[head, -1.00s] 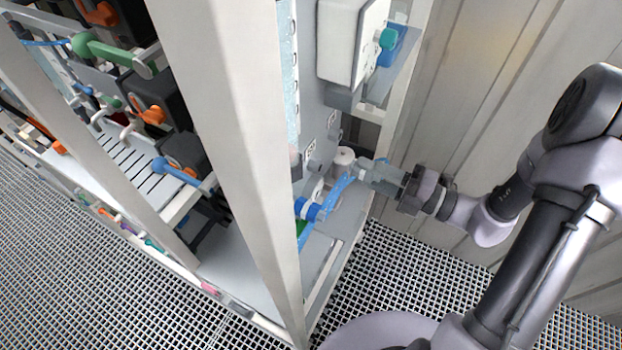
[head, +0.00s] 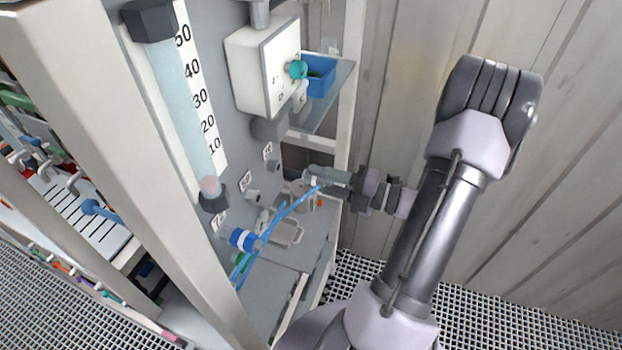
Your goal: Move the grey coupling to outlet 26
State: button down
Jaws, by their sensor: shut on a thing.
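My gripper (head: 332,180) reaches in from the right and is shut on the grey coupling (head: 312,183), a small pale piece largely hidden by the fingers. A blue hose (head: 288,208) runs from it down and left past a blue coupling (head: 243,240) on the grey panel. Short grey outlet stubs stick out of the panel: an upper one (head: 274,166) and a middle one (head: 253,196), each by a small white label. The label numbers are too small to read surely, so I cannot tell which is outlet 26. The held coupling is apart from the stubs, to their right.
A white box with a teal knob (head: 298,70) and a shelf with a blue bin (head: 319,76) are above my gripper. A scaled clear column (head: 185,110) stands left. A small tray (head: 285,233) lies below the hose. A frame post (head: 342,125) stands close behind.

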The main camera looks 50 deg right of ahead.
aim_at(278, 167)
jog(key=shift+x, duration=2.95)
jog(key=shift+w+a+p, duration=0.2)
jog(key=shift+w+p, duration=0.1)
jog(key=shift+w, duration=0.15)
dwell(0.6)
jog(key=c, duration=0.9)
grip_release()
jog(key=b+v, duration=0.4)
jog(key=v, duration=1.3)
jog(key=shift+d, duration=0.1)
jog(key=shift+s, duration=0.1)
